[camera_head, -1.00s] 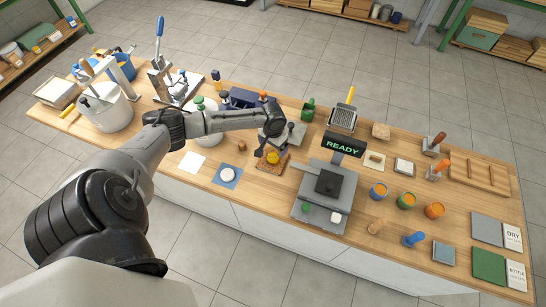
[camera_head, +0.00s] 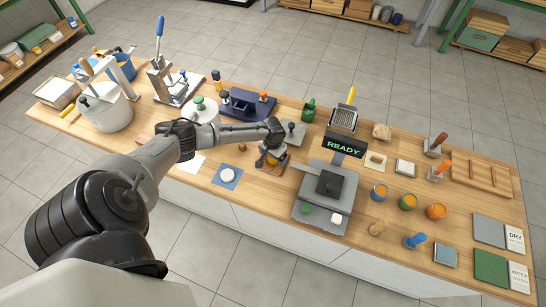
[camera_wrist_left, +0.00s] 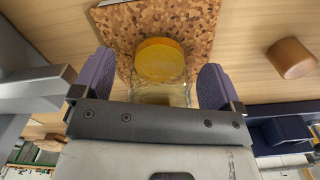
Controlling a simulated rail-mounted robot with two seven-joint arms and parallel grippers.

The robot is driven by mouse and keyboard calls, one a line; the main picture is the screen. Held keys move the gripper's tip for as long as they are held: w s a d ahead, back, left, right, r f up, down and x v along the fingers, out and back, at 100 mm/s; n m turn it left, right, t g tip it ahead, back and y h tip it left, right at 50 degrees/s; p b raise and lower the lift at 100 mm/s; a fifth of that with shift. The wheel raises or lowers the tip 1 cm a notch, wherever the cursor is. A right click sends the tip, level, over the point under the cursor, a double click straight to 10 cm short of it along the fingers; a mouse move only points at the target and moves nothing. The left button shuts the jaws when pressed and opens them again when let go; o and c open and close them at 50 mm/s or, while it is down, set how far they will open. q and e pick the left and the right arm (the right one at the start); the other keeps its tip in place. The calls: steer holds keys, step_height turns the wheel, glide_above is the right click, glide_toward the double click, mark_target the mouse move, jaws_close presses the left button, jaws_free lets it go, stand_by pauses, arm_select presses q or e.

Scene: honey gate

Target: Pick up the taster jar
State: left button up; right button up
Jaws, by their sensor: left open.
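The taster jar (camera_wrist_left: 160,62), a small glass jar with a yellow lid, stands on a speckled cork mat (camera_wrist_left: 115,25) in the left wrist view. In the head view the jar (camera_head: 273,161) is largely hidden by my left gripper (camera_head: 267,155). My left gripper (camera_wrist_left: 157,72) is open, with one purple finger on each side of the jar and a visible gap to it. My right gripper does not show.
A grey scale (camera_head: 322,200) with a READY display (camera_head: 344,146) stands just right of the mat. A wooden cylinder (camera_wrist_left: 291,58) and a dark blue rack (camera_head: 247,103) are nearby. A blue mat with a white disc (camera_head: 227,175) lies to the left.

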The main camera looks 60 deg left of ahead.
arm_select(q)
steer(key=c, duration=0.8)
steer(key=shift+c, duration=1.4)
